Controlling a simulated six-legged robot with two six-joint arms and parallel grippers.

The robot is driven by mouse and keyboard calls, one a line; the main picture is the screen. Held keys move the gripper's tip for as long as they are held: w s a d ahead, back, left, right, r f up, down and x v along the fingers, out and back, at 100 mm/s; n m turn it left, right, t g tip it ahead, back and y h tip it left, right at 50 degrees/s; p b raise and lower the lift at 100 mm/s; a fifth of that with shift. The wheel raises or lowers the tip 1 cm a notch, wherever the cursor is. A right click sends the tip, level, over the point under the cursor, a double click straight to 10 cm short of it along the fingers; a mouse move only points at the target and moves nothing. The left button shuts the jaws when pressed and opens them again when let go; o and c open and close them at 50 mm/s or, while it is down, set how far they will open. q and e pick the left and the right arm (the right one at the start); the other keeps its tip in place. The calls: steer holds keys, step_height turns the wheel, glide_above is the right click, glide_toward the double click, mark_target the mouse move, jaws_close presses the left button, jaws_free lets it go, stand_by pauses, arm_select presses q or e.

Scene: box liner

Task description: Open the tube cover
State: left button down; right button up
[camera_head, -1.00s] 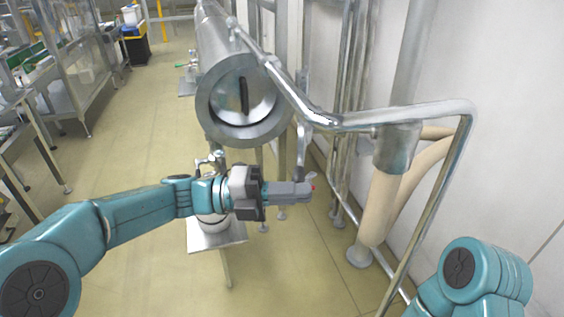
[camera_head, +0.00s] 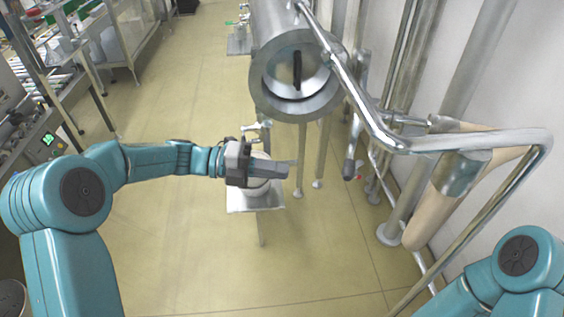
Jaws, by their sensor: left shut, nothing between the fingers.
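The large steel tube (camera_head: 331,98) is at the upper middle, its round end facing me. Within its thick rim is a shiny round face with a dark upright slot. I cannot tell whether this face is the cover or the inside of the tube. A metal lever (camera_head: 352,150) with a dark, red-marked lower end hangs just right of the tube's end. My left gripper (camera_head: 291,164) is below the tube, pointing right, shut and empty. A clear gap separates its fingertips from the lever. My right arm shows at the lower right, but its gripper is out of view.
A bent steel pipe rail (camera_head: 440,144) runs from the tube's top to the right. Upright pipes and a white wall stand behind it. A small stand (camera_head: 243,198) is under my left gripper. Tables and machines line the left; the floor between is clear.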

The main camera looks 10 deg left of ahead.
arm_select(q)
steer(key=w+d+p, duration=0.1)
steer(key=d+p, duration=0.2)
steer(key=d, duration=0.7)
steer(key=shift+d, duration=0.35)
steer(key=shift+w, duration=0.2)
steer(key=w+d+n+t+y+b, duration=0.2)
steer(key=d+n+t+b, duration=0.4)
steer(key=d+b, duration=1.2)
steer(key=d+t+y, duration=0.1)
steer(key=d, duration=0.3)
steer(key=shift+d+t, duration=0.2)
steer(key=shift+t, duration=0.2)
steer(key=shift+a+f+b, duration=0.1)
steer(key=shift+b, duration=0.2)
